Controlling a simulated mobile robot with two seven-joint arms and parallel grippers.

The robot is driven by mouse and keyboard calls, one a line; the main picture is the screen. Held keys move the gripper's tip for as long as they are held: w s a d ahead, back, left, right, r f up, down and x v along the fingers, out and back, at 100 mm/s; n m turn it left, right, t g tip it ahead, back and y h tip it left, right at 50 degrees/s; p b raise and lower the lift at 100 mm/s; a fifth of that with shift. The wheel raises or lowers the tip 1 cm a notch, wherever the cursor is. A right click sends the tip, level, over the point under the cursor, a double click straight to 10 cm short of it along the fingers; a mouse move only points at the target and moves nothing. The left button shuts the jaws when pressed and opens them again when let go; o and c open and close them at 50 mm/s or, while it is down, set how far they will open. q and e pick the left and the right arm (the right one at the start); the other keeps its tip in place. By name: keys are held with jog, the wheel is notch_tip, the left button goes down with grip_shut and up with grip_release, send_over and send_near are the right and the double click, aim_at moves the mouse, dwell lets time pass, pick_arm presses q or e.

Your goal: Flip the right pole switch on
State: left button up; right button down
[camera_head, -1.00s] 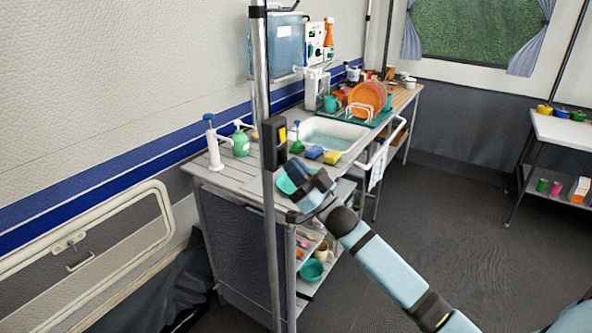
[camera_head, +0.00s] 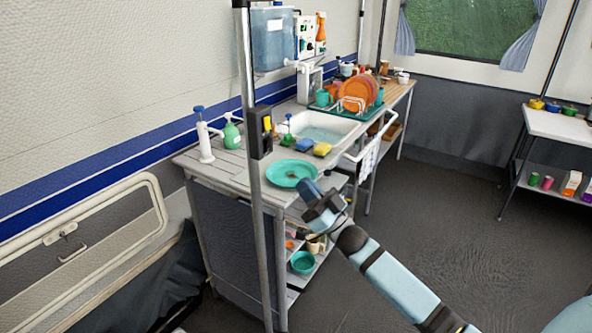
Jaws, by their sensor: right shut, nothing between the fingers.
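The pole switch is a black box (camera_head: 259,132) with a yellow part on its right side, fixed on the grey upright pole (camera_head: 249,85) at the front of the counter. My right gripper (camera_head: 308,190) is right of the pole and lower than the switch box, apart from both. It is shut and empty, with its tips close to the turquoise plate in the picture. I cannot tell from this view how far it is from the plate in depth. My left gripper is not in view.
A turquoise plate (camera_head: 291,172) lies on the counter near its front edge. A white pump bottle (camera_head: 204,140) and a green bottle (camera_head: 230,133) stand left of the pole. The sink (camera_head: 325,128) is behind, with sponges at its front. Open floor lies to the right.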

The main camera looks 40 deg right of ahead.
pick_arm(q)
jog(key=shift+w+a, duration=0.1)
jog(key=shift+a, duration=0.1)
pick_arm(e)
jog(key=v, duration=0.3)
jog(key=shift+f, duration=0.4)
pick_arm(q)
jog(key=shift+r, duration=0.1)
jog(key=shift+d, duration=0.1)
